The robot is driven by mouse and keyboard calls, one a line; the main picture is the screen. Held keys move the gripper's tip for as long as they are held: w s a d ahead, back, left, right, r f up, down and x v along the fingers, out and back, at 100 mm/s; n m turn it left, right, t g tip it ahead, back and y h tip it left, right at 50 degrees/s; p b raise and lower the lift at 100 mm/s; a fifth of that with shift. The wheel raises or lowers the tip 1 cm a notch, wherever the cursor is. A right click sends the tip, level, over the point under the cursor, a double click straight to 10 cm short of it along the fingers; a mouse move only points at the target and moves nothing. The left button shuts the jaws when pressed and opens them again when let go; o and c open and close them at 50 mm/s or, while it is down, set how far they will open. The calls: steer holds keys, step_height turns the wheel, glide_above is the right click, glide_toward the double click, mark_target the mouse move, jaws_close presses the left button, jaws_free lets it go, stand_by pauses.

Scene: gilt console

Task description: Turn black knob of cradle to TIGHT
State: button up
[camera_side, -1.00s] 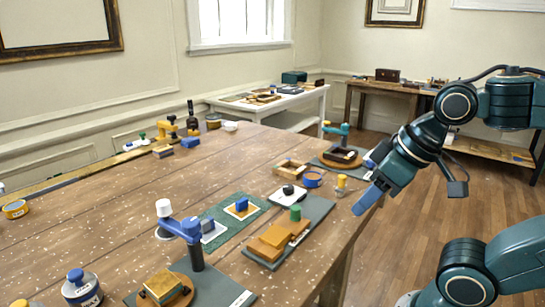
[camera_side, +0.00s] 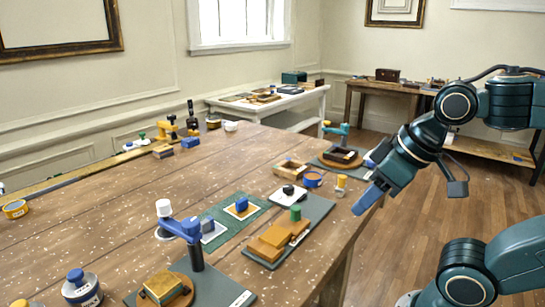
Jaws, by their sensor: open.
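A black knob (camera_side: 289,189) sits on a white plate (camera_side: 278,196) at the far end of a grey board (camera_side: 318,214) near the table's right edge. A green knob (camera_side: 295,212) and wooden blocks (camera_side: 272,240) share this board. I cannot tell for certain which fixture is the cradle, and no TIGHT mark is readable. My gripper (camera_side: 363,202) is open and empty, with blue fingers pointing down and left at the table's right edge. It is to the right of the black knob and apart from it.
A yellow post (camera_side: 341,184) and a blue ring (camera_side: 313,180) stand between my gripper and the white plate. A blue-armed stand (camera_side: 188,232) is at the front. Another fixture (camera_side: 341,155) stands behind. The table's left middle (camera_side: 110,215) is clear.

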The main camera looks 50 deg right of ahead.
steer(key=shift+o, duration=0.5)
steer(key=w+d+r+n+g, duration=0.1)
steer(key=w+d+r+n, duration=0.15)
steer(key=w, duration=0.45)
steer(key=w+d+r+n+g, duration=0.1)
steer(key=w+d+r+g, duration=0.15)
steer(key=w, duration=0.55)
steer(key=n+g, duration=0.2)
steer(key=n, duration=0.1)
glide_above(289, 186)
steer(key=shift+m, duration=0.25)
step_height(289, 186, down, 6)
steer(key=shift+r, duration=0.25)
steer(key=shift+w+f, duration=0.1)
steer(key=shift+f, duration=0.1)
step_height(289, 186, down, 13)
steer(key=shift+f, duration=0.2)
steer(key=c, duration=1)
